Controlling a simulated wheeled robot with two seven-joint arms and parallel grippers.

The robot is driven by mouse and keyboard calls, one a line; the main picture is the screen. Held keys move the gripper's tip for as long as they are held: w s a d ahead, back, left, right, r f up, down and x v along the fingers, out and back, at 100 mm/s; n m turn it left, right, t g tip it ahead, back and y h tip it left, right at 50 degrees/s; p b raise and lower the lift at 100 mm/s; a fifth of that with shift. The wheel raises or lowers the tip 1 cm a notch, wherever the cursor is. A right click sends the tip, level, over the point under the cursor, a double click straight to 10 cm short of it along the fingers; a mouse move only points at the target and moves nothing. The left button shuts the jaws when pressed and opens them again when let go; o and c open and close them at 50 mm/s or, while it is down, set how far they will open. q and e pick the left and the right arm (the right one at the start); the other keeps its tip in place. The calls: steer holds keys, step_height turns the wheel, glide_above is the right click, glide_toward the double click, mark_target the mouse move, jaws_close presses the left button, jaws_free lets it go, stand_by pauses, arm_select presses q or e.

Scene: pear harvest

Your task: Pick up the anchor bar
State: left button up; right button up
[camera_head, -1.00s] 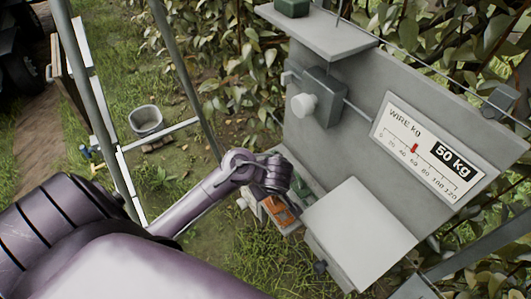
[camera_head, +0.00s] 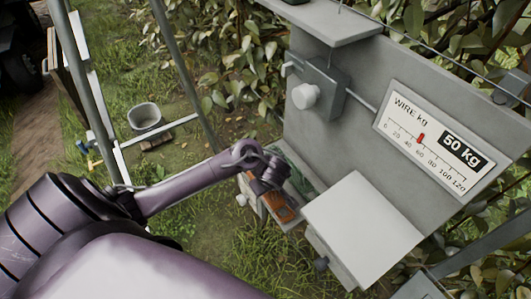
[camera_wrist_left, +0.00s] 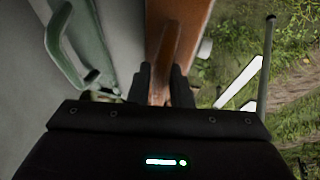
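No part in view is labelled as the anchor bar. An orange-brown piece (camera_head: 283,211) lies in a narrow tray left of the white plate. In the left wrist view this piece (camera_wrist_left: 194,22) has a raised bar-like grip. My left gripper (camera_head: 270,186) is down at this piece in the head view, its fingertips hidden there. In the left wrist view the dark fingers of the gripper (camera_wrist_left: 161,84) stand on either side of the grip. I cannot tell whether they press on it. My right gripper is not in view.
A green piece with a handle (camera_wrist_left: 62,45) lies close left of the fingers. The grey panel (camera_head: 350,60) carries a wire gauge (camera_head: 435,140) reading near 50 kg and a white knob (camera_head: 306,96). A white plate (camera_head: 362,228) juts out right of my gripper. A bucket (camera_head: 145,118) stands on the grass.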

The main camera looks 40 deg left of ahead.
arm_select(q)
jaws_close()
steer(key=shift+r, duration=0.15)
steer(key=shift+r, duration=0.2)
step_height(320, 180, up, 10)
steer(key=p, duration=0.5)
steer(key=shift+d+p, duration=0.15)
steer(key=shift+p, duration=0.2)
step_height(320, 180, up, 9)
steer(key=shift+r, duration=0.2)
